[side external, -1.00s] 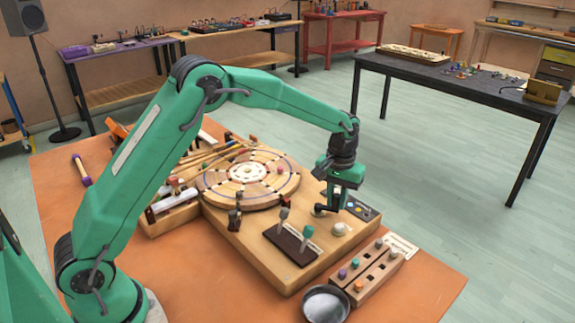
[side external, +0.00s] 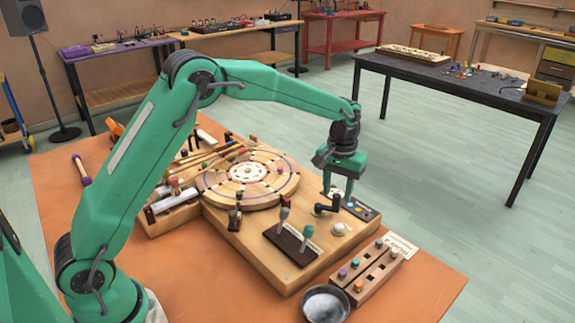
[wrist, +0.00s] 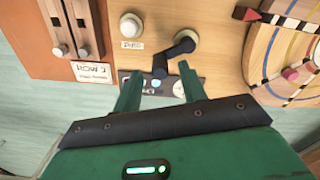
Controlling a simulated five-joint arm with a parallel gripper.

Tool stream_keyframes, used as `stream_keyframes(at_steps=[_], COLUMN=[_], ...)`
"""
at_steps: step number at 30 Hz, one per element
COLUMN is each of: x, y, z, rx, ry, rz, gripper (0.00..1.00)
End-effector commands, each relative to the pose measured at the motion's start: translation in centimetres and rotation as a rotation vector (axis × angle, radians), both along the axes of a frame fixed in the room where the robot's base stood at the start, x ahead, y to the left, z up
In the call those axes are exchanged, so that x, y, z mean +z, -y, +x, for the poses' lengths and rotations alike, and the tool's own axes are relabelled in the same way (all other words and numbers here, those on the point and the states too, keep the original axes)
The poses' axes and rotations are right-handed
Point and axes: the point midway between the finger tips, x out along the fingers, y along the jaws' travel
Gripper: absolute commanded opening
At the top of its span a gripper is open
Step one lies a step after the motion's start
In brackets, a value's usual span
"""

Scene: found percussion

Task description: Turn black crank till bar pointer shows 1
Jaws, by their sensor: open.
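The black crank (side external: 329,205) stands on the wooden board (side external: 285,243), right of the round wooden wheel (side external: 250,180). A dark panel (side external: 361,209) with small round marks sits at the board's edge, partly behind my fingers. I cannot make out a bar pointer's reading.
A white knob (side external: 339,229) sits in front of the crank. Two levers on a dark plate (side external: 292,246) stand to its left. A slotted block (side external: 365,272) and a metal bowl (side external: 325,304) lie at the front right. The orange table (side external: 420,290) is bare at the right.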

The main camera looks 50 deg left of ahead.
Motion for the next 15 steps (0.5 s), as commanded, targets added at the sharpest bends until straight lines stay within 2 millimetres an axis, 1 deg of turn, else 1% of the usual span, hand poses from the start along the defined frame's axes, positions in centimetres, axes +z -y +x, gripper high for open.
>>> stream_keyframes(at_steps=[1, 7, 12, 15], x=[0.8, 3.3, 4.6, 4.8], y=[0.0, 0.0, 0.0, 0.0], z=[0.1, 0.1, 0.0, 0.0], rx=[0.0, 0.0, 0.0, 0.0], ry=[0.003, 0.003, 0.002, 0.001], rz=[-0.001, 0.0, 0.0, -0.001], gripper=[0.41, 0.41, 0.41, 0.41])
